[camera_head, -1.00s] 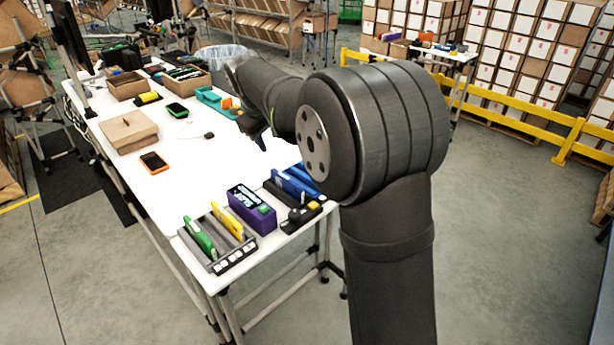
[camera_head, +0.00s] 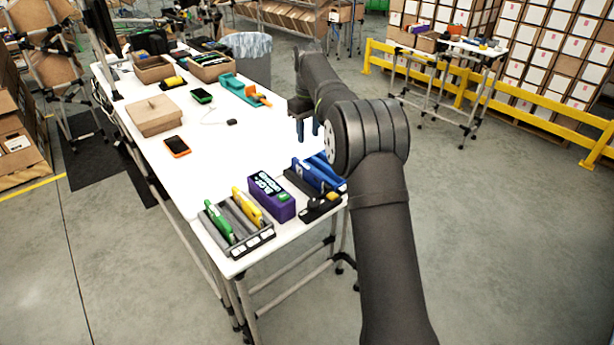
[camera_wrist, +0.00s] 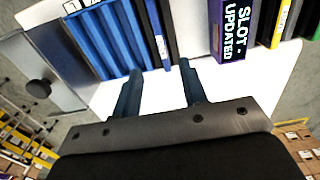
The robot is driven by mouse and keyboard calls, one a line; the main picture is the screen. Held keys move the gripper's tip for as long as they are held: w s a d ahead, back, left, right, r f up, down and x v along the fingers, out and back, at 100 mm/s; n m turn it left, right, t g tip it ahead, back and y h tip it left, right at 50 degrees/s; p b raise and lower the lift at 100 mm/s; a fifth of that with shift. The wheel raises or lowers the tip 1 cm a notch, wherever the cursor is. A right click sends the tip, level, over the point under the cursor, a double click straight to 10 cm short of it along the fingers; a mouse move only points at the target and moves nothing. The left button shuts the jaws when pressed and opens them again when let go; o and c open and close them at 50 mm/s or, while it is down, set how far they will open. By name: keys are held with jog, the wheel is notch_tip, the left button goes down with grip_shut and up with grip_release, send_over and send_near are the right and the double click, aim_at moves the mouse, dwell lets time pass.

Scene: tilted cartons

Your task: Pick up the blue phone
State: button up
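A narrow blue upright piece with a white label, which looks like the blue phone (camera_wrist: 159,40), stands on edge beside a blue slotted rack (camera_wrist: 100,40) in the wrist view. In the head view the blue rack (camera_head: 322,171) stands at the table's right front corner, and I cannot clearly separate the phone there. My gripper (camera_wrist: 160,68) is open and empty, its two blue fingers pointing toward the labelled piece and spaced either side of its line. In the head view my gripper (camera_head: 308,130) hangs above the table, behind the rack.
A purple box (camera_head: 270,198) stands beside the blue rack. A grey rack (camera_head: 246,240) holds a green phone (camera_head: 218,222) and a yellow phone (camera_head: 247,206). An orange-edged phone (camera_head: 177,146) and a carton (camera_head: 153,114) lie farther left.

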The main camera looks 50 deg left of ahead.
aim_at(307, 167)
notch_tip(307, 167, down, 9)
jog(key=shift+f, duration=0.2)
jog(key=f, duration=0.5)
jog(key=shift+w+a, duration=0.1)
jog(key=shift+a, duration=0.3)
grip_shut()
